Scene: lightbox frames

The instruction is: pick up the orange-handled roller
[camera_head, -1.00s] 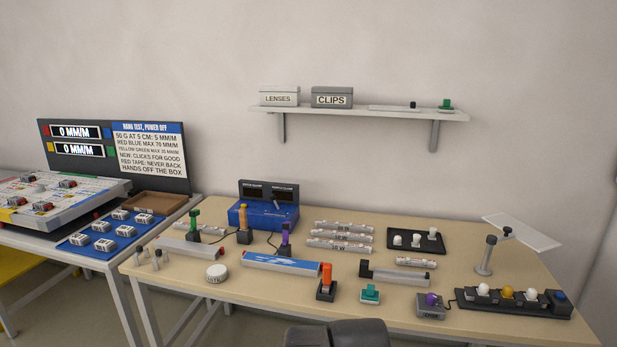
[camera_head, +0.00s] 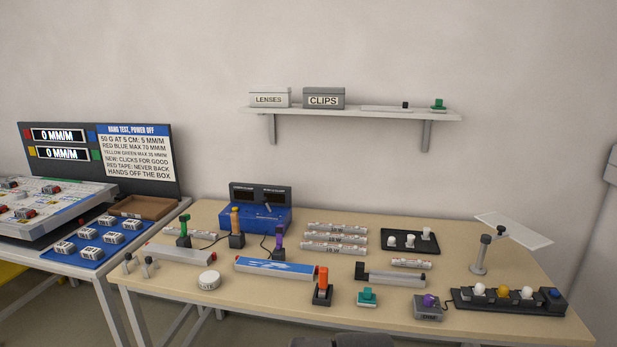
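A tool with a bright orange upright handle (camera_head: 323,279) stands in a small black holder (camera_head: 322,297) near the front middle of the beige table (camera_head: 250,295). Its roller end is not clearly visible. Farther back, a second tool with a duller amber handle (camera_head: 235,219) stands in a dark holder, between a green-handled one (camera_head: 183,228) and a purple-handled one (camera_head: 279,237). No gripper fingers show in this view.
A white-and-blue bar (camera_head: 275,267) lies left of the orange handle. A teal block (camera_head: 367,298) and a grey box with a purple knob (camera_head: 428,309) stand to its right. A dark grey shape, unclear what, shows at the bottom edge. The front table strip is mostly clear.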

